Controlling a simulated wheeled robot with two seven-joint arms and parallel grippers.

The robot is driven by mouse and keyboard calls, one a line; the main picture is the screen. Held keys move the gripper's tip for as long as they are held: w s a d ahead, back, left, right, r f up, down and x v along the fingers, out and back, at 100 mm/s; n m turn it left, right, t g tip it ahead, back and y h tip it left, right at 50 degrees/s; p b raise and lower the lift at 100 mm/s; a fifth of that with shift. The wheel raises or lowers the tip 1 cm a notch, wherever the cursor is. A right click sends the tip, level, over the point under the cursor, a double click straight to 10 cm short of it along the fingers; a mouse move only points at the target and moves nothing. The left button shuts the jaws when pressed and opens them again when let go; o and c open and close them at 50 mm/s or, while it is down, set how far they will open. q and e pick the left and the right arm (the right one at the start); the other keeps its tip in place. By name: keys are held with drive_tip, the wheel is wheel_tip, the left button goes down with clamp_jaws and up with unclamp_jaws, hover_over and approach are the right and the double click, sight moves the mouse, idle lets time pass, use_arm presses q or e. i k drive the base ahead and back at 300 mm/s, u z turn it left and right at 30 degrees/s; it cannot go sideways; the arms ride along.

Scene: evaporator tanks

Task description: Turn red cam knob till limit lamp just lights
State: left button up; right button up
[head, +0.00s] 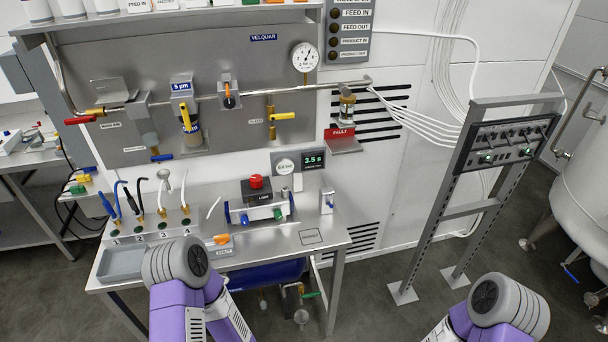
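The red cam knob (257,181) stands on top of a small dark box (262,193) on the steel bench, in the middle of the head view. The box has a small white label on its front and sits on a silver fixture (259,211) with blue ends and a green knob. I cannot make out a lit limit lamp on it. Parts of my two purple and grey arms show at the bottom edge, left of centre and at the right. Neither gripper shows, and both arm parts are apart from the knob.
Behind the knob stand a round white-faced device (286,166) and a display (313,160) reading about 3.5. Several cabled plugs (160,203) and a grey tray (122,264) are at the bench's left. The steel bench top (275,240) is clear in front of the fixture.

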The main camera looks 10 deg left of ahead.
sight(256, 180)
drive_tip(key=z, duration=0.15)
drive_tip(key=i, duration=0.75)
drive_tip(key=u, duration=1.85)
